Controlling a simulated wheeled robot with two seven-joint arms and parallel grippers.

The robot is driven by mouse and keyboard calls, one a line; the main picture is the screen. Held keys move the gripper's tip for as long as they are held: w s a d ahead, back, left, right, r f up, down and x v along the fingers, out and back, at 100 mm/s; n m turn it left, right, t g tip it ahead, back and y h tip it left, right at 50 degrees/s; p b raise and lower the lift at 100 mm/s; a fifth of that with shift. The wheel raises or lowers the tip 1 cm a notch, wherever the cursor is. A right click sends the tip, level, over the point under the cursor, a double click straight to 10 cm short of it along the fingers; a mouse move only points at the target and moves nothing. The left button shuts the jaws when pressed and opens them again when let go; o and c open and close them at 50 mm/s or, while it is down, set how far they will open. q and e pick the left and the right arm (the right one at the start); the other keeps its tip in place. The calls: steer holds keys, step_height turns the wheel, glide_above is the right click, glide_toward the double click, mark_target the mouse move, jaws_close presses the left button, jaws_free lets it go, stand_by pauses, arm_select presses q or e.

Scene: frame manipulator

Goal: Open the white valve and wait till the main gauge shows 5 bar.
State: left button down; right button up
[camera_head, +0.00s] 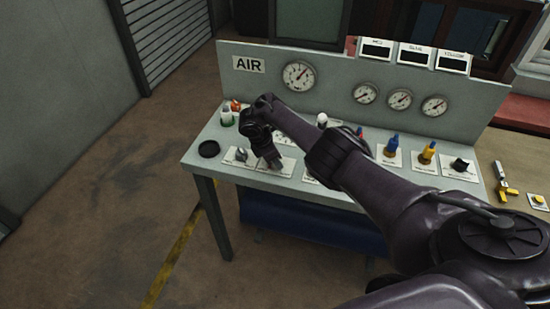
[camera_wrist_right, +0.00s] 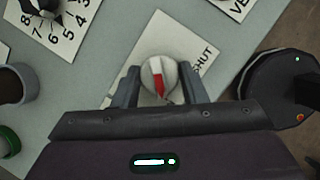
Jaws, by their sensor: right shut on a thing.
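My right gripper (camera_head: 272,163) reaches down to the front left of the grey console (camera_head: 480,95). In the right wrist view its fingers (camera_wrist_right: 158,92) close on either side of a pale round knob (camera_wrist_right: 156,70). The knob has a red pointer and stands on a white plate (camera_wrist_right: 180,36) marked SHUT. The pointer points toward the bottom of that view, not at the word. The large round gauge (camera_head: 298,75) beside the AIR sign has its needle up and to the right; its numbers are too small to read. My left gripper is not in view.
Blue (camera_head: 393,144) and yellow (camera_head: 428,152) knobs and a black knob (camera_head: 462,164) stand to the right. A white-topped part (camera_head: 322,119) shows behind my arm. Three smaller gauges line the panel.

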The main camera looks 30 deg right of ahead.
steer(key=o, duration=1)
steer(key=shift+c, duration=0.2)
steer(key=p+v, duration=0.1)
steer(key=v, duration=0.6)
steer(key=shift+r, duration=0.4)
steer(key=shift+w+a, duration=0.1)
